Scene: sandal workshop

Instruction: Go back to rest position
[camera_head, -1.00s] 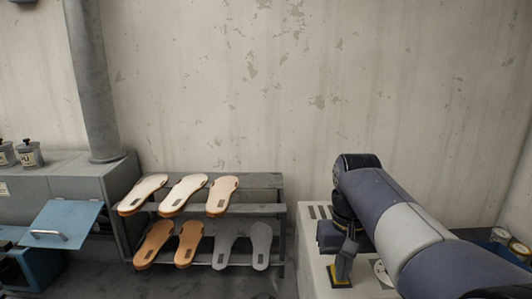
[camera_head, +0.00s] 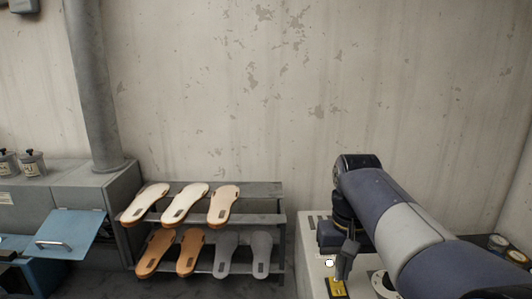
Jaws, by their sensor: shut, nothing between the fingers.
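My gripper (camera_head: 345,262) hangs at the end of my dark blue and grey arm on the right. It points down over the white bench or machine top (camera_head: 310,250). Its fingers are small and dark, and they look shut with nothing held. A yellow item (camera_head: 337,288) shows just below the fingertips; I cannot tell the gap between them.
A grey rack (camera_head: 262,190) holds several sandal soles, cream ones (camera_head: 187,203) above, tan ones (camera_head: 155,254) and grey ones (camera_head: 262,254) below. A grey cabinet with a blue flap (camera_head: 65,235) stands left. Round containers (camera_head: 497,241) sit far right. The wall behind is bare.

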